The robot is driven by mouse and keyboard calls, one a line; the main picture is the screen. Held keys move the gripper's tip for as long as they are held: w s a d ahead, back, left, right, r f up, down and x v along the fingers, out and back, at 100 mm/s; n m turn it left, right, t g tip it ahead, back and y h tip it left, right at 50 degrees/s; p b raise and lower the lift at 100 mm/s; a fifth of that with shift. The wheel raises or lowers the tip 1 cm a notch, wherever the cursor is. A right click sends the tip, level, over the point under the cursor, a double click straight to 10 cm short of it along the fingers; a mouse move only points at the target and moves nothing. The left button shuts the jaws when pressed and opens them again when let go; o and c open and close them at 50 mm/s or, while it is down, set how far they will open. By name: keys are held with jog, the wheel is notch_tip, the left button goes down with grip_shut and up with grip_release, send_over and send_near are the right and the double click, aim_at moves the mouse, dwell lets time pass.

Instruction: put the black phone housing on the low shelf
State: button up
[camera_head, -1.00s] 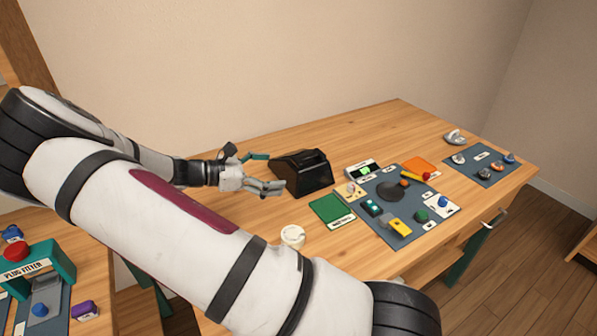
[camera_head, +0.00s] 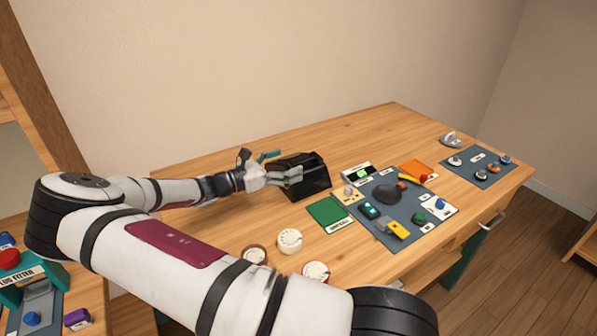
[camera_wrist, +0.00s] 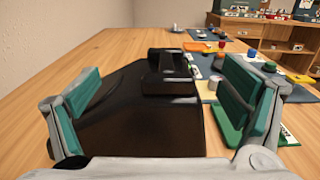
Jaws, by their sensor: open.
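The black phone housing (camera_head: 311,178) stands upright on the wooden table, left of the green mat. It has sloping sides and a raised cradle on top. My gripper (camera_head: 276,166) is at its left end, with a finger on either side. In the wrist view the housing (camera_wrist: 150,118) fills the space between the two teal-padded fingers of my gripper (camera_wrist: 165,105). No low shelf can be made out for certain in these views.
A green mat (camera_head: 327,212) and a blue-grey mat (camera_head: 383,231) with several small parts lie right of the housing. A white dial (camera_head: 289,240) lies in front. A second blue-grey mat (camera_head: 481,175) is at the far right. The table behind the housing is clear.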

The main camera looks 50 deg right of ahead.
jog(key=shift+f+x, duration=0.15)
jog(key=shift+x, duration=1.2)
jog(key=shift+f+x, duration=0.15)
jog(key=shift+x, duration=1.2)
grip_shut()
